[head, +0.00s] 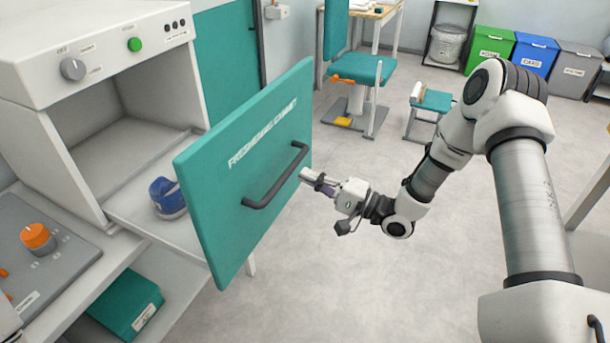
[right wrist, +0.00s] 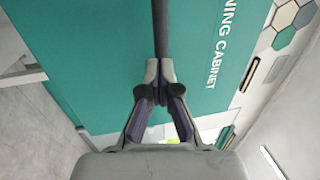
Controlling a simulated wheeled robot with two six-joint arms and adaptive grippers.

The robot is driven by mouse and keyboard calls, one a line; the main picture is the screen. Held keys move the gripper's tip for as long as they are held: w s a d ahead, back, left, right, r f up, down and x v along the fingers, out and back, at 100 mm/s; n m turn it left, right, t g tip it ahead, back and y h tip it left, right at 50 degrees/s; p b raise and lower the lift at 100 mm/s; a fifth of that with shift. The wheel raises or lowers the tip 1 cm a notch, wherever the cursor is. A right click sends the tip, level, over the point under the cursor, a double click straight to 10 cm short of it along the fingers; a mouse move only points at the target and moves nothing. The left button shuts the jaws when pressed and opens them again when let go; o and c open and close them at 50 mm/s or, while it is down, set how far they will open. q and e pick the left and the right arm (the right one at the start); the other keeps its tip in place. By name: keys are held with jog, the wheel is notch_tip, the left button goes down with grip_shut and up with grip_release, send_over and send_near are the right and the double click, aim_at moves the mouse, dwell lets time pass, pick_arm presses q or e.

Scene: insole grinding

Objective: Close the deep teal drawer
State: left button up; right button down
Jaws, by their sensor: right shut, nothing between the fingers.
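The deep teal drawer front (head: 235,175) carries white lettering and a dark bar handle (head: 275,178). It stands out from the white cabinet (head: 100,60), so the drawer is open. Its pale tray (head: 135,205) holds a blue shoe-like item (head: 167,198). My right gripper (head: 310,178) is just to the right of the handle, in front of the teal panel, with its fingers together and empty. In the right wrist view the fingertips (right wrist: 158,75) line up with the dark handle (right wrist: 160,30); whether they touch it I cannot tell. My left gripper is not in view.
A grey control panel with an orange knob (head: 38,237) lies at the left. A teal box (head: 125,300) sits on the lower shelf. A teal chair (head: 358,75), a stool (head: 430,102) and coloured bins (head: 533,55) stand behind. The floor right of the drawer is clear.

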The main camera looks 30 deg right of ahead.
jog(key=shift+w+a+r, duration=0.15)
jog(key=shift+w+a, duration=0.25)
jog(key=shift+w, duration=0.1)
jog(key=shift+a, duration=0.1)
